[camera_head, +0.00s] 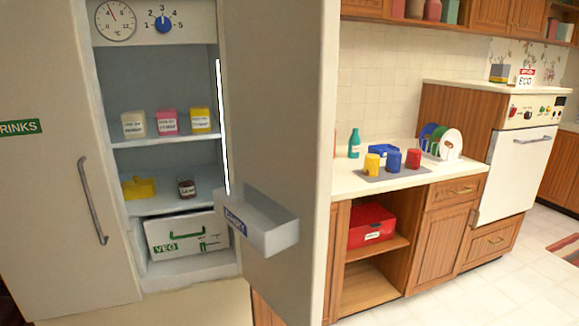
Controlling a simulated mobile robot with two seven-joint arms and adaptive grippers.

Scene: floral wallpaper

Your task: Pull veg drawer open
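The veg drawer (158,231) is a white box front at the bottom of the open fridge. It has a green handle (187,235) and a green VEG label (165,247). It appears to sit inside the fridge, below the lower shelf; I cannot tell whether it is fully shut. Its right end lies close to the dairy bin on the open door. Neither of my grippers shows in the head view.
The fridge door (279,130) stands open at the right, with a dairy bin (262,232) jutting out. A closed door labelled DRINKS (45,190) is at left. Shelves hold tubs, a yellow dish (139,188) and a jar (187,188). Floor before the fridge looks clear.

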